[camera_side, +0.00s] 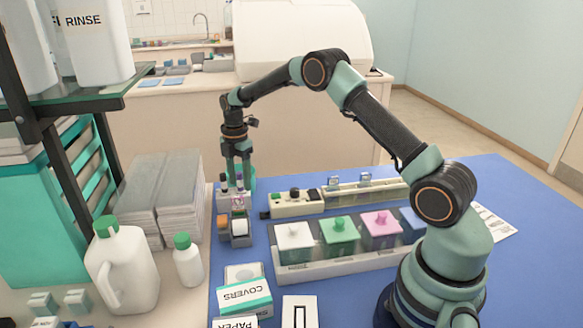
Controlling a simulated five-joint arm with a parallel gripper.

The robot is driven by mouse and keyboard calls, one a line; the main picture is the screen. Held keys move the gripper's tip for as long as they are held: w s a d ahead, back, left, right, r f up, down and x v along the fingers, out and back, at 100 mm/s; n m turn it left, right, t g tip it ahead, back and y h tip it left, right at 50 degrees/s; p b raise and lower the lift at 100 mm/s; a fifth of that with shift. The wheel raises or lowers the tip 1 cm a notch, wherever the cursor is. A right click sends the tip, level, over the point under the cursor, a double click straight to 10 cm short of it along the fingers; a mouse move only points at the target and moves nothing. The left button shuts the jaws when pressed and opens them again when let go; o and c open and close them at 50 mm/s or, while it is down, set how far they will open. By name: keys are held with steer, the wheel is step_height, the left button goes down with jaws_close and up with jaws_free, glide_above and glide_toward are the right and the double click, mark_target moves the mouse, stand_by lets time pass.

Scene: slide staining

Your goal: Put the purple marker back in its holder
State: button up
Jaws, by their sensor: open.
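A small grey holder (240,241) with several compartments stands near the blue mat's left side. Slim upright items with dark and purple tops stand at its back. The one with the purple top (239,183) looks like the purple marker; it is small, and I cannot tell for sure how deep it sits in the holder. My gripper (238,178) points straight down over the back of the holder. Its fingers are open, one on each side of the purple top. I cannot tell whether they touch it.
A rack of staining jars with white, green, pink and blue lids (339,231) stands to the right. A power strip (297,203) lies behind it. A COVERS box (246,297) is in front. White bottles (121,268) and grey stacks (177,196) are left.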

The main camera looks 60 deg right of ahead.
steer(key=shift+r, duration=0.1)
step_height(320, 180, up, 12)
stand_by(0.5)
steer(key=s+a+r+m+t, duration=0.3)
steer(key=s+a+r+m, duration=0.3)
steer(key=s+r+m, duration=0.4)
steer(key=s+a+f+m+t, duration=0.1)
steer(key=s+a+m, duration=0.1)
steer(key=s+m, duration=0.2)
steer(key=s+a+f+m+t, duration=0.1)
steer(key=s+m, duration=0.3)
steer(key=s, duration=0.6)
steer(key=shift+s+a+f+t, duration=0.3)
steer(key=shift+s+a+f, duration=0.05)
steer(key=shift+a+f, duration=0.4)
